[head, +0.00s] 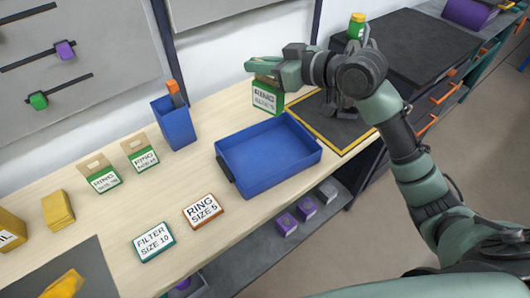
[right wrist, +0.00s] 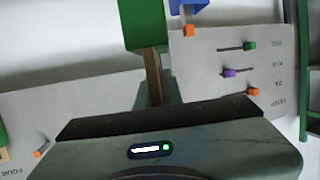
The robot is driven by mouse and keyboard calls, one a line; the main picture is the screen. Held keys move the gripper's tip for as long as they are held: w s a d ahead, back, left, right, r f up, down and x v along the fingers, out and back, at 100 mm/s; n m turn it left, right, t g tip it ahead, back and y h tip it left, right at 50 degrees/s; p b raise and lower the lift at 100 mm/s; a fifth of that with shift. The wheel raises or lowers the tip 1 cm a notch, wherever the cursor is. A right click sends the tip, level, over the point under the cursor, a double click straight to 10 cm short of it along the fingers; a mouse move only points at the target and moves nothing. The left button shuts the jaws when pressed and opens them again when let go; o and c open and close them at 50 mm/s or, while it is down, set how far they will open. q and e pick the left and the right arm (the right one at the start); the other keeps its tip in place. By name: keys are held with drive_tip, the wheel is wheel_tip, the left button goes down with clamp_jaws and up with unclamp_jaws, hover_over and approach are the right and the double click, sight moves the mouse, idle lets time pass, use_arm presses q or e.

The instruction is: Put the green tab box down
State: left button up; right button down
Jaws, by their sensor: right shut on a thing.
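The green tab box (head: 267,98) has a white label reading RING SIZE 5. It is upright at the back of the bench, between the blue tray and the yellow-edged dark mat. My right gripper (head: 265,72) is shut on its tab from above, hiding most of the tab. I cannot tell whether the box's base touches the bench. In the right wrist view, the green box (right wrist: 143,24) and its brown tab (right wrist: 153,76) show beyond the gripper body. My left gripper is not in view.
The empty blue tray (head: 230,165) is in front of the held box. Two similar tab boxes (head: 102,178) (head: 142,157) and a blue bin (head: 175,124) stand left. Flat FILTER (head: 154,241) and RING (head: 203,211) boxes lie in front. The dark mat (head: 335,122) is right.

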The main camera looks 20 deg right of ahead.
drive_tip(key=shift+w+d+f, duration=0.15)
drive_tip(key=shift+w+f, duration=0.05)
wheel_tip(320, 180, down, 19)
drive_tip(key=p, duration=0.1)
drive_tip(key=shift+f, duration=0.1)
drive_tip(key=shift+f, duration=0.1)
drive_tip(key=c, duration=1.6)
unclamp_jaws()
drive_tip(key=shift+o, duration=0.2)
